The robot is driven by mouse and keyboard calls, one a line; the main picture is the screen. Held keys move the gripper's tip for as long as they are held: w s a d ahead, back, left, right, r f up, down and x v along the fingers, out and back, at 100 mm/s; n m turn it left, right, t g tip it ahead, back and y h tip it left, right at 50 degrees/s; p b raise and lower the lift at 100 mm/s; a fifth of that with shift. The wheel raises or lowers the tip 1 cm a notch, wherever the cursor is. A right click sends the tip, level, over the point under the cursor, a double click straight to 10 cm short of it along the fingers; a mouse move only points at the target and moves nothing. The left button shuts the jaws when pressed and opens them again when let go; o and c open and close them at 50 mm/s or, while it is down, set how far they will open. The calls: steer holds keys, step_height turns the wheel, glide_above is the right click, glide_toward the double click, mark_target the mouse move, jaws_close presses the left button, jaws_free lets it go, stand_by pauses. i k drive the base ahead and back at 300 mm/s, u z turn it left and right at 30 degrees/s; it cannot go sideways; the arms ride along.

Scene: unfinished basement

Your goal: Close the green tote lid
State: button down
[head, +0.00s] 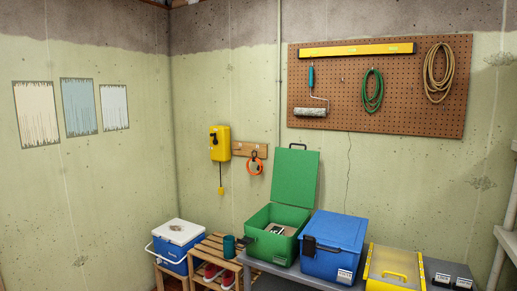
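The green tote (273,251) stands at the left end of a grey bench, with something pale and dark inside it. Its green lid (295,177) is open and stands nearly upright at the back of the tote, leaning a little back. My gripper is not in view.
A blue tote (328,258) stands close on the green tote's right. Beyond it are a yellow case (393,270) and a grey case (452,277). A pegboard (420,105) hangs above.

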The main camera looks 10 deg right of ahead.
mark_target(295, 171)
steer(key=u, duration=0.6)
steer(key=i, duration=1.1)
steer(key=u, duration=0.5)
steer(key=i, duration=1.4)
steer(key=z, duration=1.3)
steer(key=i, duration=0.95)
steer(key=z, duration=0.95)
